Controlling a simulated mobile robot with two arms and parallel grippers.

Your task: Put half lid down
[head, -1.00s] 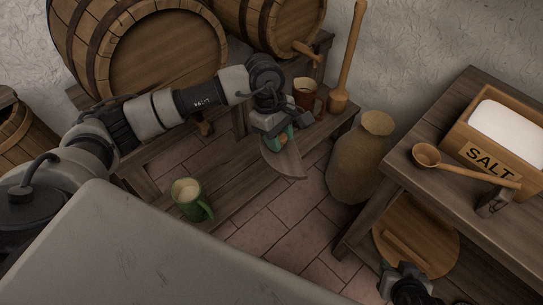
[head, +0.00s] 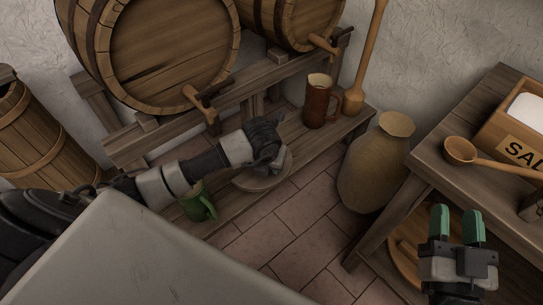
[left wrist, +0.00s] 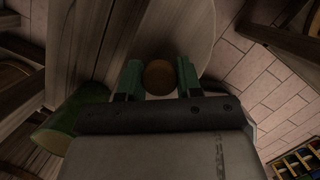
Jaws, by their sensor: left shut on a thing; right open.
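The half lid (head: 250,182) is a flat greyish-brown wooden piece with a curved edge. It lies level, low over the bench plank beside the green mug (head: 199,203); I cannot tell if it touches the plank. My left gripper (head: 276,165) is above it, its fingers mostly hidden in the head view. In the left wrist view, the left gripper (left wrist: 159,78) is shut on the lid's round brown knob (left wrist: 160,77), with the lid (left wrist: 180,30) spreading beyond the fingers. My right gripper (head: 457,222) is open and empty, in front of the right table.
A brown mug (head: 318,105) stands on the bench near the barrel tap. A clay jar (head: 375,170) stands on the tiled floor. The right table (head: 435,160) holds a wooden ladle (head: 461,151) and a salt box (head: 510,130). A round board (head: 404,255) is under that table.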

